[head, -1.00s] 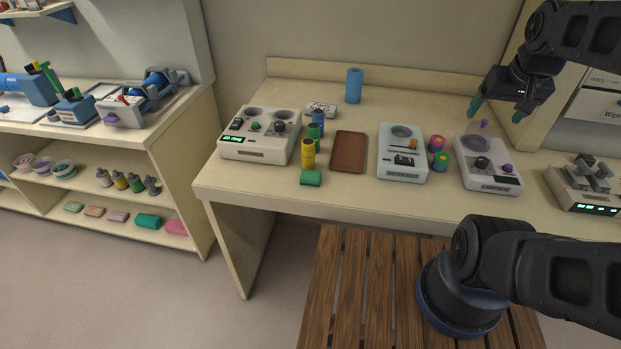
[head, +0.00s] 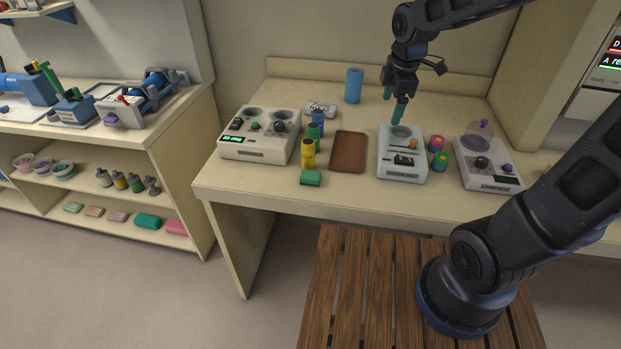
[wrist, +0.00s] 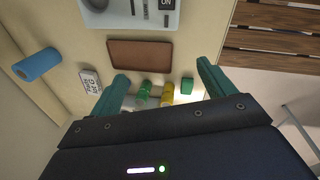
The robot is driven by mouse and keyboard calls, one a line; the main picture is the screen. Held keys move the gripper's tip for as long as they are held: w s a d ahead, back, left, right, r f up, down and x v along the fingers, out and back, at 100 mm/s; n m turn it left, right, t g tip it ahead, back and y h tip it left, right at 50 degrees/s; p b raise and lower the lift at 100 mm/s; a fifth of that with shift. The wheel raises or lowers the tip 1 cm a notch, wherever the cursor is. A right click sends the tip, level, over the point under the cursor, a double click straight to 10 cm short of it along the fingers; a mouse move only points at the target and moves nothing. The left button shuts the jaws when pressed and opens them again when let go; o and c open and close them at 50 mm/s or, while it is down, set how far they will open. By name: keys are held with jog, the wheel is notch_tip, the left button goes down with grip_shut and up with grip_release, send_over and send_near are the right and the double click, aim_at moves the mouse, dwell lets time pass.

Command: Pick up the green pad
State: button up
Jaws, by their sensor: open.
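The green pad (head: 311,178) is a small block lying flat near the front edge of the table, in front of a yellow cylinder. It also shows in the wrist view (wrist: 187,86), between my two teal fingers and nearer the right one. My gripper (head: 393,97) is open and empty, raised above the table behind the middle white device, to the right of the pad and farther back. In the wrist view my gripper (wrist: 160,88) has its fingers wide apart. Nothing hides the pad in the head view.
A brown tray (head: 348,152) lies right of the pad. A yellow cylinder (head: 308,154), green cylinder (head: 313,133) and blue cylinder (head: 317,118) stand in a row behind it. A white device (head: 259,135) is to the left, another (head: 402,167) to the right. A tall blue cylinder (head: 354,86) stands at the back.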

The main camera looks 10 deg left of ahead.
jog(key=s+a+f+n+g, duration=0.1)
jog(key=a+f+n, duration=0.5)
jog(key=a, duration=0.4)
jog(key=n, duration=0.9)
send_over(310, 174)
notch_tip(310, 174, down, 5)
jog(key=shift+g+h, duration=0.4)
jog(key=shift+f, duration=5.3)
jog(key=c, duration=1.1)
